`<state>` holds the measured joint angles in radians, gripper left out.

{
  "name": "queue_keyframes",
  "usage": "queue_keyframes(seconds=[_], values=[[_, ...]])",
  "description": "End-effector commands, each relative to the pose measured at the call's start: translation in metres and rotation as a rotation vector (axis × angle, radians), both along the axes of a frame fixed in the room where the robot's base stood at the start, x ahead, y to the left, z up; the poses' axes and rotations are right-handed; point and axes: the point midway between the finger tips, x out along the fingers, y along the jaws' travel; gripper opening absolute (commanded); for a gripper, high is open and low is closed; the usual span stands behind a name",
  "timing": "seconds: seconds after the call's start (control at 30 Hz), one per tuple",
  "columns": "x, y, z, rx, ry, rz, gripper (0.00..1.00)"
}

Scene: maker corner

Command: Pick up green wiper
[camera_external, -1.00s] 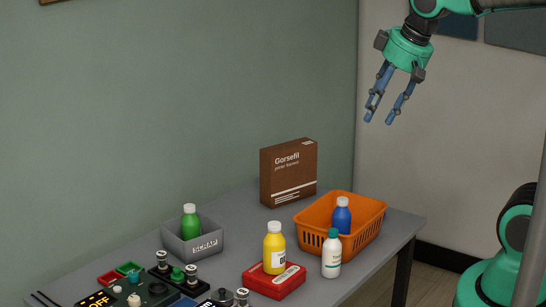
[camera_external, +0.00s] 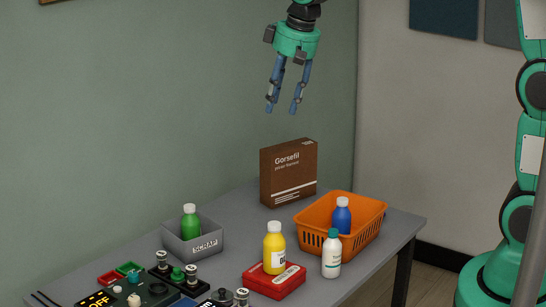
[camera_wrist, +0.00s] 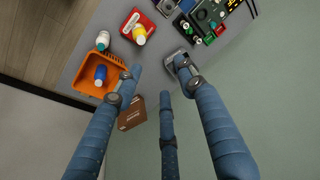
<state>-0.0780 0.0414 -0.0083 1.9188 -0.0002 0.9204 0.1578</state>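Nothing in view is clearly a green wiper. The main loose green thing is a green bottle (camera_external: 190,224) with a white cap, upright in a grey bin (camera_external: 208,245) marked SCRAP at the left of the table. In the wrist view, one finger covers much of the bin, and I cannot make out the green bottle. My gripper (camera_external: 282,110) hangs fingers-down, high above the back of the table, over the brown box. Its blue fingers are spread apart with nothing between them; the wrist view also shows the open gripper (camera_wrist: 160,78).
An orange basket (camera_external: 309,230) holds a blue bottle (camera_external: 341,217). A yellow bottle (camera_external: 274,247) stands at a red case (camera_external: 273,288), beside a white bottle (camera_external: 331,255). A brown box (camera_external: 288,173) stands at the back. Control panels and small trays crowd the front left (camera_external: 130,293).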

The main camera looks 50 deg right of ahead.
Motion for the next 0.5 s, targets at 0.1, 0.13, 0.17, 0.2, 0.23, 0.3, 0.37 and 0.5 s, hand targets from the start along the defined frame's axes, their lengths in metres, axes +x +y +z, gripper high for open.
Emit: queue_keyframes(seconds=[0.1,0.13,0.17,0.2,0.23,0.3,0.37,0.5], values=[[0.029,0.007,-0.014,0.001,0.022,-0.005,0.40],[0.036,0.008,-0.017,0.002,0.026,-0.006,0.40],[0.043,0.010,-0.020,0.002,0.030,-0.008,0.40],[0.051,0.012,-0.026,0.003,0.037,-0.010,0.40],[0.058,0.014,-0.029,0.003,0.041,-0.012,0.40],[0.074,0.018,-0.038,0.003,0.052,-0.016,0.40],[0.087,0.022,-0.048,0.004,0.062,-0.019,0.40],[0.116,0.031,-0.071,0.005,0.084,-0.025,0.40]])
